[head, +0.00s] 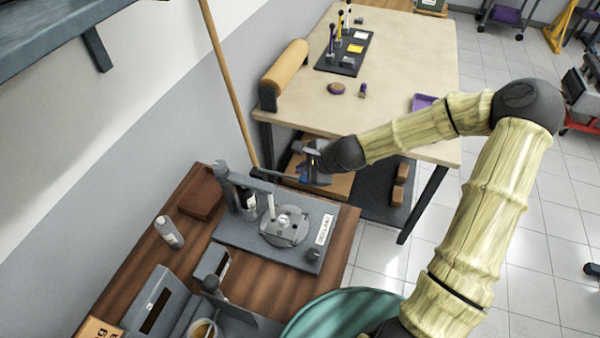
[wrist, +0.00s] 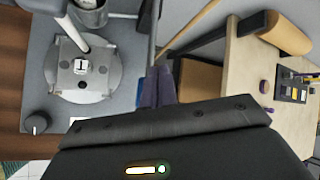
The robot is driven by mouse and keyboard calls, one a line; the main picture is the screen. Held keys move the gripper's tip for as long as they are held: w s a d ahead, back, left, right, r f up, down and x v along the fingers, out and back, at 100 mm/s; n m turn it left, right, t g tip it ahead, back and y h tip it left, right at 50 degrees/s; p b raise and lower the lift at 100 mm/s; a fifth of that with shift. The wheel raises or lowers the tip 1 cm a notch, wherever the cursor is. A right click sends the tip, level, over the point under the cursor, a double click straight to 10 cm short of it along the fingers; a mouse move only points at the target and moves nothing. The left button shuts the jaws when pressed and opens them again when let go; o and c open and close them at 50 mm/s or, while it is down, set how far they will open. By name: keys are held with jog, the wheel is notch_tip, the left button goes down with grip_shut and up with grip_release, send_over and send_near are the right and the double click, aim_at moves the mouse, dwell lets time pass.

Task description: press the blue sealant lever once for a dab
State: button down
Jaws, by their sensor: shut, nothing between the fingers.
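The sealant station is a grey plate (head: 235,235) on a brown bench, with a post, a round metal turntable (head: 284,226) and a label. A dark lever arm reaches right from the post toward my gripper (head: 306,172). A small patch of the blue lever (head: 302,168) shows beside the fingers, mostly hidden by them. In the wrist view the shut fingers of my gripper (wrist: 155,88) hold nothing, and blue (wrist: 140,84) shows close against their left side. I cannot tell whether they touch. The turntable with a small white-topped part also shows in the wrist view (wrist: 82,68).
A white bottle (head: 169,232), a brown block (head: 202,196) and grey bins (head: 160,305) share the bench. A teal round container (head: 345,312) stands in front. A beige table (head: 400,100) with a tool mat lies behind. A wooden pole (head: 228,80) leans near the wall.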

jog(key=shift+r, duration=0.15)
jog(key=r+p, duration=0.4)
jog(key=r, duration=0.1)
jog(key=shift+w+a, duration=0.1)
jog(key=shift+a, duration=0.15)
dwell(1.0)
jog(key=shift+s+f+n, duration=0.15)
jog(key=shift+s+n, duration=0.05)
jog(key=shift+n, duration=0.1)
jog(key=s+d+r+n+g+h+b, duration=0.1)
jog(key=s+d+r+n+h, duration=0.1)
jog(key=s+d+n, duration=0.5)
jog(key=s+d+r+n+g+h+b, duration=0.1)
jog(key=s+d+r+n+h, duration=0.2)
jog(key=s+d+n, duration=0.4)
jog(key=s+n+h, duration=0.1)
jog(key=s+n, duration=0.1)
jog(key=s, duration=0.1)
jog(key=shift+s+d+r+g+b, duration=0.25)
jog(key=shift+s+r+g+b, duration=0.05)
jog(key=shift+s+r+b, duration=0.1)
